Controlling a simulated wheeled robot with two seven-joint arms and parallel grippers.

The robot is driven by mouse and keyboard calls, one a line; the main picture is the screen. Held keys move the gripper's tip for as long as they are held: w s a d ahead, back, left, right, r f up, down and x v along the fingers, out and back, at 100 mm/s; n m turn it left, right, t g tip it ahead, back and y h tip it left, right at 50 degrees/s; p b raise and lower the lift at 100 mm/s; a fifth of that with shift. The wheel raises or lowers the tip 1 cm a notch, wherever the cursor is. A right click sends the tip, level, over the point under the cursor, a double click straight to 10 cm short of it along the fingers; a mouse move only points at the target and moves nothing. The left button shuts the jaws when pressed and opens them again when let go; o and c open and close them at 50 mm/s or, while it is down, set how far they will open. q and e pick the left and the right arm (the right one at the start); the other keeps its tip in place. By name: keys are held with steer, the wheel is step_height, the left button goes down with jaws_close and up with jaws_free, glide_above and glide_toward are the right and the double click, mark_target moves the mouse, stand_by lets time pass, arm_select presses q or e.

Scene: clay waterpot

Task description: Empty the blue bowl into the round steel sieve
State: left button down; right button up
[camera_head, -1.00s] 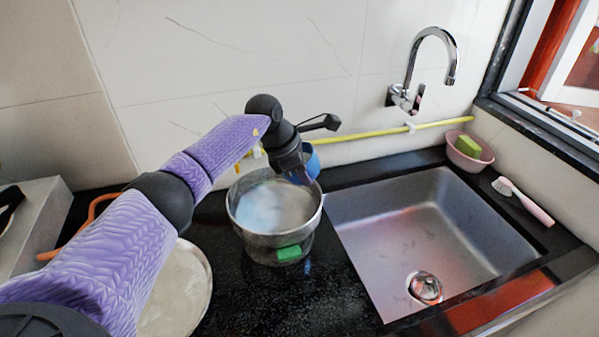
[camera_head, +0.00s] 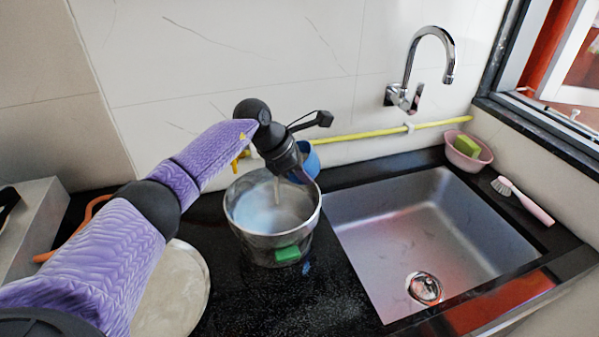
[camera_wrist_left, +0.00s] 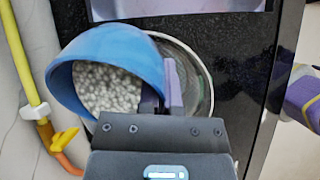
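The blue bowl (camera_head: 308,162) is in my left gripper, mostly hidden behind it in the head view. In the left wrist view the blue bowl (camera_wrist_left: 115,48) is tilted and holds many small whitish beads (camera_wrist_left: 105,88). My left gripper (camera_wrist_left: 168,92) is shut on its rim. The bowl is above the back right of a round steel vessel, apparently the sieve (camera_head: 245,228); no mesh can be made out. A pale streak (camera_head: 277,192) shows below the gripper, inside the vessel's outline. Its rim (camera_wrist_left: 209,85) shows behind the bowl in the wrist view. My right gripper is not in view.
A green block (camera_head: 288,254) is at the vessel's front. A round plate (camera_head: 180,290) lies left of it. The sink (camera_head: 440,235) is to the right, with a faucet (camera_head: 448,55) above. A yellow pipe (camera_head: 370,134) runs along the wall.

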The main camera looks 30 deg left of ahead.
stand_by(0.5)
arm_select(q)
steer(key=shift+t+h+b, duration=0.3)
steer(key=shift+t+b, duration=0.1)
steer(key=shift+b, duration=0.05)
steer(key=shift+d+r, duration=0.1)
steer(key=shift+r, duration=0.1)
steer(key=shift+f+t+h+b, duration=0.1)
steer(key=shift+t+h+b, duration=0.3)
steer(key=shift+h+b, duration=0.15)
steer(key=shift+b, duration=0.3)
steer(key=shift+r+t, duration=0.25)
steer(key=shift+t, duration=0.05)
